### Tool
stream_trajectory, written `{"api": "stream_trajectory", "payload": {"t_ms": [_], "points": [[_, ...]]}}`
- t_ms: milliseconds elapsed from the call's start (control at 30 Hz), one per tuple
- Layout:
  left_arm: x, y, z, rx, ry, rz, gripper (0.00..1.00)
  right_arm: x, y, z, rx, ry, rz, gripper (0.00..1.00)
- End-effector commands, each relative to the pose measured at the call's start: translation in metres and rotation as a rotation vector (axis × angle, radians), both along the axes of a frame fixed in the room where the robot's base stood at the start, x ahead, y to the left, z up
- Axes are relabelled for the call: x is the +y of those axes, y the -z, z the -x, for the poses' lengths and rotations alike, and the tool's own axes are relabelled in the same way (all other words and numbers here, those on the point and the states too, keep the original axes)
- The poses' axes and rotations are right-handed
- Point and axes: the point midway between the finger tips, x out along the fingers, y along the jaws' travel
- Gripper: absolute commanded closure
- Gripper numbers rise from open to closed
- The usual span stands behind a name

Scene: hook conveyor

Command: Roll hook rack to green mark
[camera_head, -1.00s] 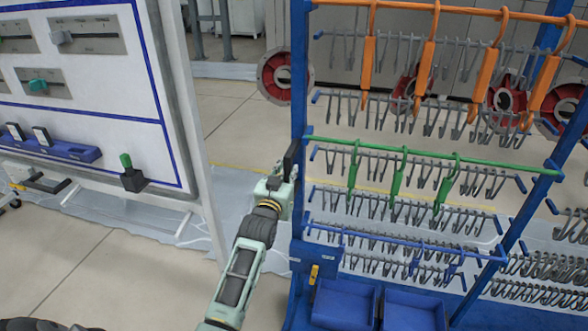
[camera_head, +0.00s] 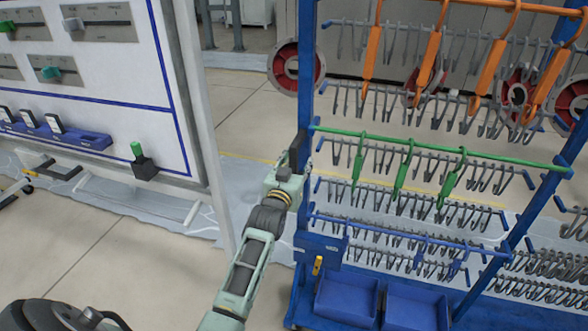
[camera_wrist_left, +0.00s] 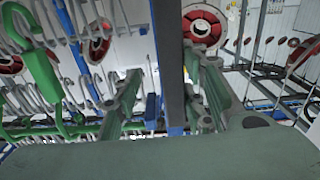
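The blue hook rack (camera_head: 307,95) stands on the right, with orange hooks (camera_head: 430,65), green hooks (camera_head: 403,168) and rows of grey hooks hanging on its bars. My left gripper (camera_head: 290,168) is at the rack's left post, beside a dark upright handle (camera_head: 299,150). In the left wrist view the dark handle (camera_wrist_left: 168,55) runs between the two fingers of my left gripper (camera_wrist_left: 168,90). The fingers stand apart, with a gap visible on the left side of the handle. I do not see the green mark. My right gripper is out of view.
A white panel (camera_head: 90,95) with sliders stands on the left. Blue bins (camera_head: 347,300) sit low on the rack. Red wheels (camera_head: 297,70) are behind it. Bare floor (camera_head: 70,240) lies between panel and rack, with plastic sheeting (camera_head: 250,200) across it.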

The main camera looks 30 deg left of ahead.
Motion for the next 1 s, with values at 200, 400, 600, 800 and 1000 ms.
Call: {"api": "stream_trajectory", "payload": {"t_ms": [200, 400, 600, 800, 1000], "points": [[-0.007, 0.002, 0.026, 0.003, 0.002, 0.001, 0.64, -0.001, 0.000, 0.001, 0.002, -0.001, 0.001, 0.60], [-0.017, 0.002, 0.066, 0.003, 0.002, 0.002, 0.64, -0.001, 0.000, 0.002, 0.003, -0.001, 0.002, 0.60], [-0.024, 0.002, 0.099, 0.002, 0.001, 0.001, 0.64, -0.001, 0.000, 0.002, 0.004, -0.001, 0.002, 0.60], [-0.027, 0.001, 0.114, 0.001, 0.000, 0.000, 0.64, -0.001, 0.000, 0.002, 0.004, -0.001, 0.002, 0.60], [-0.027, 0.001, 0.116, 0.001, 0.000, 0.000, 0.64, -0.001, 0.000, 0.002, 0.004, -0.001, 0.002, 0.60]]}}
